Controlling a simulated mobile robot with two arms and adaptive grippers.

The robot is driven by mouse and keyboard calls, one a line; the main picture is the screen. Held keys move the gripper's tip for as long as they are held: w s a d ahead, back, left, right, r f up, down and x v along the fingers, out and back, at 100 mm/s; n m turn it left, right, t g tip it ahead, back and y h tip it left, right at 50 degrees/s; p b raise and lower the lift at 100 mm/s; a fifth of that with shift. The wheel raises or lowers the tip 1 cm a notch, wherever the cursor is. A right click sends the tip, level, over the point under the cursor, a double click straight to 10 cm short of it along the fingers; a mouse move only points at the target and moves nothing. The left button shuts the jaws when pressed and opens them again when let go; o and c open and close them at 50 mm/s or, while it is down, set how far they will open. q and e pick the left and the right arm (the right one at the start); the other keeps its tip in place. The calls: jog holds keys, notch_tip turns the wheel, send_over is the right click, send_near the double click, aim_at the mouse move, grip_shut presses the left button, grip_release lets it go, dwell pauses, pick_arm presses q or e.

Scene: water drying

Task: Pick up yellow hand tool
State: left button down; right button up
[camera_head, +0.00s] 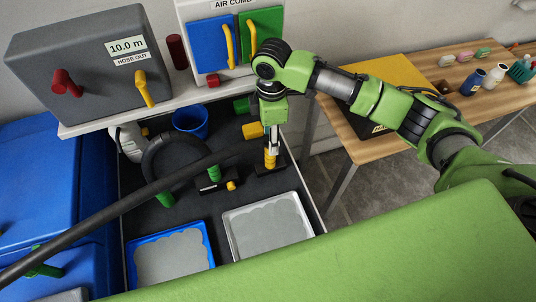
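My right arm reaches in from the right, and its gripper (273,147) points down over the dark work surface. The fingertips overlap the tool's top in this view. They are small and seen from above, so I cannot tell whether they grip it or are only close to it. My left gripper is not in view.
A black hose (110,212) crosses the dark work surface (185,205). A blue-rimmed tray (170,258), a light grey tray (268,228) and a blue cup (190,121) are there. A grey box (90,62) stands on the shelf behind. A wooden table (425,120) is at right.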

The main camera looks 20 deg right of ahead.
aim_at(270, 158)
jog(key=f, duration=0.1)
jog(key=f+p, duration=0.1)
jog(key=shift+s+a+f+p, duration=0.15)
jog(key=shift+s+f+p, duration=0.15)
jog(key=shift+s+f, duration=0.1)
jog(key=shift+w+f, duration=0.25)
jog(key=shift+f, duration=0.9)
jog(key=shift+w+f, duration=0.1)
jog(key=shift+f, duration=0.1)
jog(key=c, duration=1.1)
grip_shut()
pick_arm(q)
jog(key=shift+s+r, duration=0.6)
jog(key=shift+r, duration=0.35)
